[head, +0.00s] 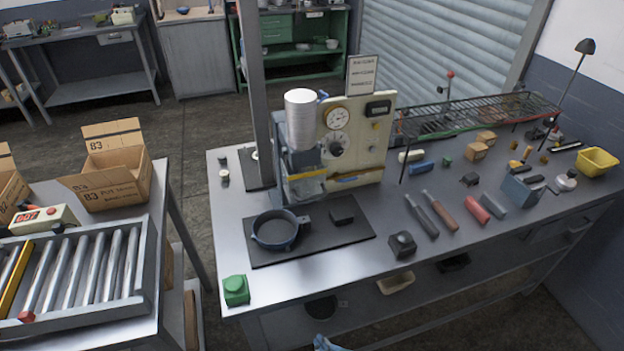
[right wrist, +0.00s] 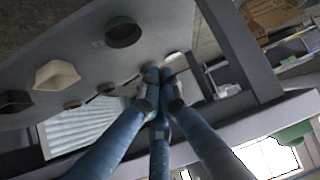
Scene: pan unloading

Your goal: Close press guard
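The press (head: 357,140) stands on the steel workbench, with a cream panel carrying a round gauge (head: 337,118) and a white cylinder (head: 301,118) at its left. Below the cylinder is what looks like the guard, a pale panel with a yellow strip (head: 308,174). I cannot tell how far open it is. A dark blue pan (head: 275,231) rests on the black mat in front of the press. My right gripper (head: 326,343) barely shows at the bottom edge, low in front of the bench. In the right wrist view its blue fingers (right wrist: 159,74) converge at the tips, with nothing visible between them. My left gripper is out of view.
A green block (head: 236,290) sits at the bench's front left corner. Tools and a wire rack (head: 475,112) crowd the right side. A roller conveyor (head: 85,275) and cardboard boxes (head: 112,170) stand left, across a gap.

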